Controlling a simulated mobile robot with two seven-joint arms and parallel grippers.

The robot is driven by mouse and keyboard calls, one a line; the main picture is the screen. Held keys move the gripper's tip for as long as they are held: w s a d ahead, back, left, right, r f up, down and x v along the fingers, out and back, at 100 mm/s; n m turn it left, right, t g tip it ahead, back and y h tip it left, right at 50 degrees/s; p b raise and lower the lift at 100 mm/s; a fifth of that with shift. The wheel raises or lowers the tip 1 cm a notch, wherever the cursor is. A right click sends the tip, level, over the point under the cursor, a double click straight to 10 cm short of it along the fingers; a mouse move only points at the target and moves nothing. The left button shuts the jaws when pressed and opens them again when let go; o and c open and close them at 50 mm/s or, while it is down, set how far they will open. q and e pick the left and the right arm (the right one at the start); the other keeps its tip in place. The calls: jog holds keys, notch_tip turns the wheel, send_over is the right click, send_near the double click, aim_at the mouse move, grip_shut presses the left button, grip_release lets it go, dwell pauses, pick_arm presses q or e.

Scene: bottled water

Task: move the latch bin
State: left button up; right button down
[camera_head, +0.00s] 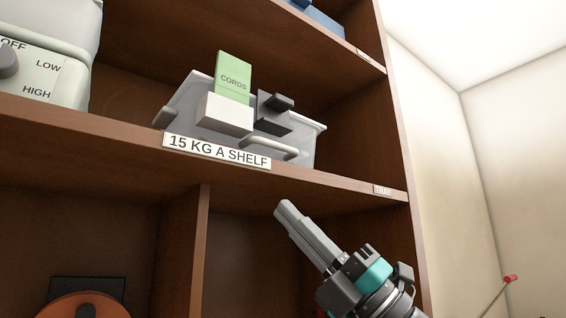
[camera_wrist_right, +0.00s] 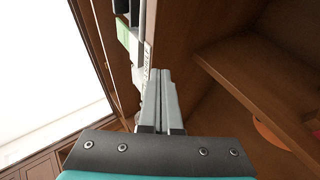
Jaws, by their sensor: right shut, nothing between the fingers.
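The latch bin (camera_head: 307,139) is a translucent grey bin on the middle shelf. A black latch (camera_head: 270,116) and a light grey handle bar (camera_head: 276,145) are on its front. A green card reading CORDS (camera_head: 233,78) stands up at the bin, behind a white block (camera_head: 225,114). My right gripper (camera_head: 286,208) is shut and empty, below the shelf edge and apart from the bin. In the right wrist view its fingers (camera_wrist_right: 162,100) lie close together with nothing between them. My left gripper is in neither view.
The brown shelf board (camera_head: 340,184) carries a label reading 15 KG A SHELF (camera_head: 217,151). A white appliance with a knob (camera_head: 45,70) stands left of the bin. A side panel (camera_head: 396,120) bounds the bay at right. An orange round object (camera_head: 84,305) sits low left.

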jog(key=s+a+r+n+g+h, duration=0.2)
jog(key=s+a+r+n+g, duration=0.3)
jog(key=n, duration=0.4)
jog(key=m+t+h, duration=0.2)
jog(key=t+h, duration=0.7)
jog(key=h, duration=0.3)
send_near(271, 126)
jog(key=p+x, duration=0.4)
jog(key=x, duration=0.3)
